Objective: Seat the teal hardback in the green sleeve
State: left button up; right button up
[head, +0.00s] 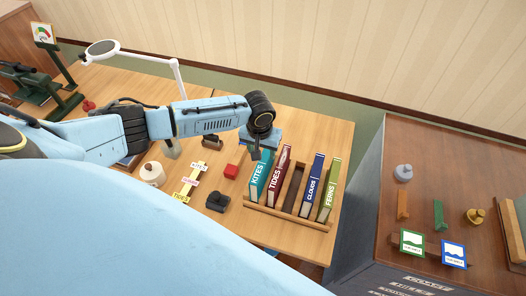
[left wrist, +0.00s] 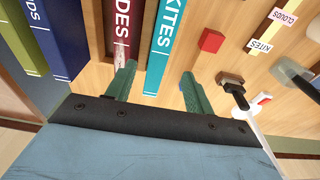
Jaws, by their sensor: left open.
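The teal hardback (head: 261,180), lettered KITES, stands at the left end of a wooden rack (head: 288,216) on the desk. My left gripper (head: 256,152) is over its far end. In the left wrist view the open green fingers (left wrist: 157,88) lie on either side of the teal hardback (left wrist: 166,40), with a gap on the right; I cannot tell whether they touch it. I cannot surely identify a green sleeve. A green-framed card (head: 412,242) and a green upright piece (head: 438,214) stand on the right cabinet. My right gripper is out of view.
The maroon TIDES book (head: 279,176) stands close beside the teal one. Blue CLOUDS (head: 313,185) and green FERNS (head: 329,192) are further right. A red block (head: 231,171), a black object (head: 217,202) and a cream pot (head: 152,173) lie left. A gap separates desk and cabinet.

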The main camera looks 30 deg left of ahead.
aim_at(263, 161)
pick_arm(q)
jog(key=f+b, duration=0.2)
jog(key=f, duration=0.2)
jog(key=shift+w+f+b, duration=0.25)
jog(key=shift+w+b, duration=0.05)
jog(key=shift+b, duration=0.1)
jog(key=f+b, duration=0.4)
jog(key=b, duration=0.1)
jog(key=f+b, duration=0.2)
jog(key=shift+w+a+b, duration=0.1)
jog(key=shift+w+b, duration=0.2)
jog(key=shift+w, duration=0.05)
jog(key=shift+r, duration=0.1)
grip_shut()
